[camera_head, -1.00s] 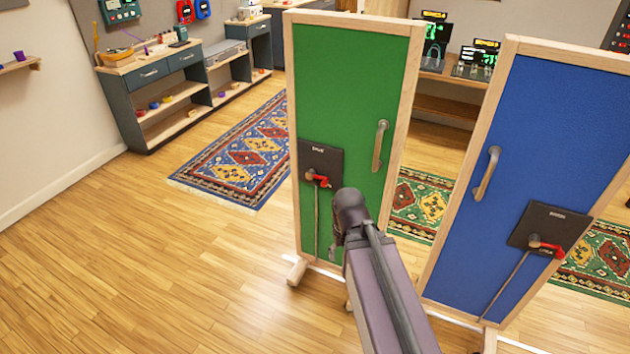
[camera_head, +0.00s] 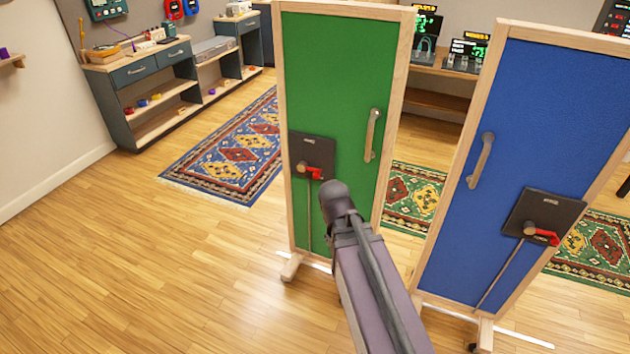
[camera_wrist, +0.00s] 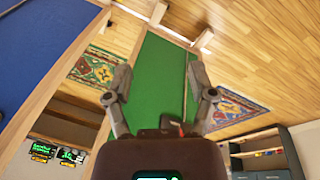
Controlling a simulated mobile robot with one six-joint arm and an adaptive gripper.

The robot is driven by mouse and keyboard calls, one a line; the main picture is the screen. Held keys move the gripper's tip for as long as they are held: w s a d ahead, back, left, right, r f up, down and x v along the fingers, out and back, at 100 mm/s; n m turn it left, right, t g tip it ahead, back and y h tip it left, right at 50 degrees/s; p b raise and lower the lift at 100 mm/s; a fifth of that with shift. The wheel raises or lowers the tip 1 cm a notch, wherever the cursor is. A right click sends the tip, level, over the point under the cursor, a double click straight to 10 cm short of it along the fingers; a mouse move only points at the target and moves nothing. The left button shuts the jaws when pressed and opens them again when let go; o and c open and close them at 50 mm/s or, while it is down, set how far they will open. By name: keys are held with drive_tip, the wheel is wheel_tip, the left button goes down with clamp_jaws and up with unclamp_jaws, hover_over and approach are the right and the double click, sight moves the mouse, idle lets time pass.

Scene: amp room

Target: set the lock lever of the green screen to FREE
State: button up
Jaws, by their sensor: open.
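The green screen (camera_head: 335,80) is a green panel in a pale wood frame, standing upright. Its dark lock plate (camera_head: 322,150) is on the left side, with small lettering too blurred to read. The red lock lever (camera_head: 315,172) points right and slightly down from its pivot. In the wrist view the green screen (camera_wrist: 160,65) appears upside down between my fingers, with a bit of red, probably the lever (camera_wrist: 175,122), just above my gripper body. My gripper (camera_wrist: 160,72) is open and empty. In the head view my arm's dark end hides it.
A blue screen (camera_head: 545,120) with its own red lever (camera_head: 542,236) stands close at the right. Both screens have vertical handles. A blue patterned rug (camera_head: 228,155) and low shelves (camera_head: 160,95) lie behind at left. The wooden floor at left is clear.

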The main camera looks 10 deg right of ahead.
drive_tip(key=w+d+f+m+t+h+b, duration=0.2)
drive_tip(key=w+d+f+t+h+b, duration=0.15)
drive_tip(key=w+f+b, duration=0.45)
drive_tip(key=t+h+b, duration=0.5)
drive_tip(key=t+b, duration=0.6)
drive_tip(key=b, duration=0.8)
approach(315, 177)
drive_tip(key=v, duration=0.2)
drive_tip(key=shift+s+a+r+g, duration=0.1)
drive_tip(key=shift+a+r+g, duration=0.15)
drive_tip(key=shift+a, duration=0.05)
drive_tip(key=shift+d, duration=0.1)
drive_tip(key=x, duration=1.3)
drive_tip(key=shift+w+d+f, duration=0.1)
drive_tip(key=shift+w+d, duration=0.15)
drive_tip(key=shift+w, duration=0.1)
drive_tip(key=shift+c, duration=0.2)
